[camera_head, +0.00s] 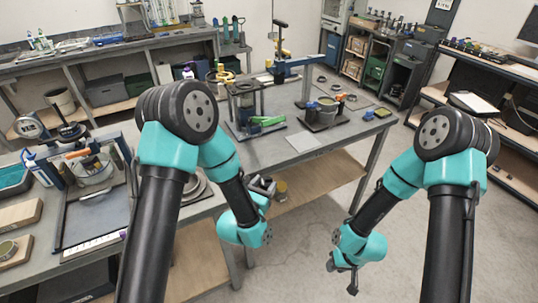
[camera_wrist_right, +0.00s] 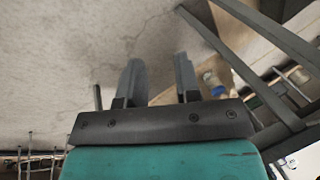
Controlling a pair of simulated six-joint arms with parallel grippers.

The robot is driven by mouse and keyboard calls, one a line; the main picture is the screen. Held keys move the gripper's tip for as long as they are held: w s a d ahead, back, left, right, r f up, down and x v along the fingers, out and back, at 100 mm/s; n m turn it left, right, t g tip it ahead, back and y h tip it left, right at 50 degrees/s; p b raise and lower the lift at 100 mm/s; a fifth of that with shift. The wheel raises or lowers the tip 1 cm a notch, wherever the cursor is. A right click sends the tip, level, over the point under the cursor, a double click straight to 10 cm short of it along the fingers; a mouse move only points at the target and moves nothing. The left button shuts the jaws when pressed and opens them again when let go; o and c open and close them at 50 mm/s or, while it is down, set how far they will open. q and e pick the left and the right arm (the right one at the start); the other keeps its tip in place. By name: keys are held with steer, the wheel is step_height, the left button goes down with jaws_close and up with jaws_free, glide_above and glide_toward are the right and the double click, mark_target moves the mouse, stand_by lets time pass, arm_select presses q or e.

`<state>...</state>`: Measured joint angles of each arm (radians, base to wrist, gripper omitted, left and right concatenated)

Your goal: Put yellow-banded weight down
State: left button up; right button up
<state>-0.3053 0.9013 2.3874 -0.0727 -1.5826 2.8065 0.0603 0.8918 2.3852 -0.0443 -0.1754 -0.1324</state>
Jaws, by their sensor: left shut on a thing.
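My left gripper (camera_head: 268,187) is in front of the bench's near edge in the head view. It is shut on a small yellowish cylinder, which appears to be the yellow-banded weight (camera_head: 281,190). The weight is held clear of the bench top, over the lower shelf and floor area as seen from the head. Its band is too small to make out clearly. My right gripper (camera_head: 350,284) hangs low over the bare floor. In the right wrist view its two fingers (camera_wrist_right: 158,82) are apart with nothing between them.
The grey bench (camera_head: 284,147) carries a lever frame (camera_head: 292,72), a stand with a green piece (camera_head: 265,121), and a dark tray (camera_head: 320,122) with a small pot. A pale flat plate (camera_head: 303,142) lies near the front edge. The floor (camera_head: 310,235) between my arms is clear.

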steer(key=w+a+r+n, duration=0.2)
steer(key=w, duration=0.1)
steer(key=w+a+r+n, duration=0.2)
steer(key=w+a, duration=0.1)
steer(key=w, duration=0.1)
steer(key=w+a+r+n, duration=0.2)
steer(key=w+n, duration=0.1)
steer(key=shift+w+a+r+g, duration=0.25)
steer(key=shift+w+r+g, duration=0.05)
steer(key=shift+w+g, duration=0.1)
steer(key=shift+c, duration=0.4)
steer(key=w+a+r+n+h, duration=0.1)
steer(key=w+a+r+n, duration=0.2)
steer(key=r, duration=0.6)
steer(key=w+a+r+n+h, duration=0.1)
steer(key=w+a+r+n, duration=0.2)
steer(key=a+r+n, duration=0.2)
steer(key=w+a+r+n+h, duration=0.2)
steer(key=a+r+n, duration=0.3)
steer(key=r, duration=0.8)
steer(key=w+a, duration=0.1)
steer(key=a, duration=0.2)
steer(key=shift+w+a, duration=0.1)
step_height(320, 180, down, 12)
steer(key=shift+r, duration=0.1)
steer(key=shift+c, duration=0.3)
